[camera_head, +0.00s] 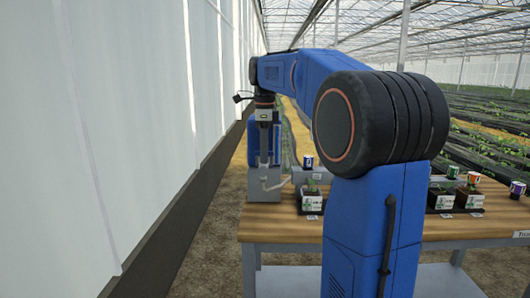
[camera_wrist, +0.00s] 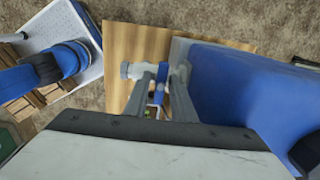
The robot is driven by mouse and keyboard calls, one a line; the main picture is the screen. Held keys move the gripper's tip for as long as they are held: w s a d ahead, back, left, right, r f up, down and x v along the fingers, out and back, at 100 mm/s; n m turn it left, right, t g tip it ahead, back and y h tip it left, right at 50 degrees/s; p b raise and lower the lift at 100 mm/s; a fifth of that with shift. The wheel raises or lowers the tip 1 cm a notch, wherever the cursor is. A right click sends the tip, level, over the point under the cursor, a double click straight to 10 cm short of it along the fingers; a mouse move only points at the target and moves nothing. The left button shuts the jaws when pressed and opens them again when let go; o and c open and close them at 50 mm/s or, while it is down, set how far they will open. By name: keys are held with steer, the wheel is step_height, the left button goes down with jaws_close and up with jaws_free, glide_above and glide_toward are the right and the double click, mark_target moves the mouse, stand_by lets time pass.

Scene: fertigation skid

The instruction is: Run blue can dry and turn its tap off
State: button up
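The blue can (camera_head: 252,142) stands on a grey stand (camera_head: 262,190) at the left end of the bench. In the wrist view its blue body (camera_wrist: 225,85) fills the right side. Its tap has a narrow blue handle (camera_wrist: 161,76) and pale grey fittings (camera_wrist: 128,70). My gripper (camera_head: 265,160) points down in front of the can. In the wrist view my gripper (camera_wrist: 163,78) is open, its grey fingers on either side of the blue handle, with gaps visible. Whether anything is flowing cannot be seen.
A blue-and-white cup (camera_head: 308,161) stands on a grey block right of the can. More pots (camera_head: 441,195) and several cups (camera_head: 473,178) are to the right. A white wall (camera_head: 120,120) runs along the left.

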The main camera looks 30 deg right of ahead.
steer(key=shift+a+f, duration=0.1)
steer(key=shift+f, duration=0.8)
jaws_close()
steer(key=n, duration=0.4)
steer(key=shift+w+a, duration=0.1)
steer(key=n, duration=1)
steer(key=shift+d, duration=0.2)
steer(key=n, duration=0.3)
steer(key=shift+d, duration=0.15)
steer(key=shift+n, duration=1.2)
steer(key=shift+o, duration=2.2)
jaws_free()
steer(key=shift+f, duration=0.1)
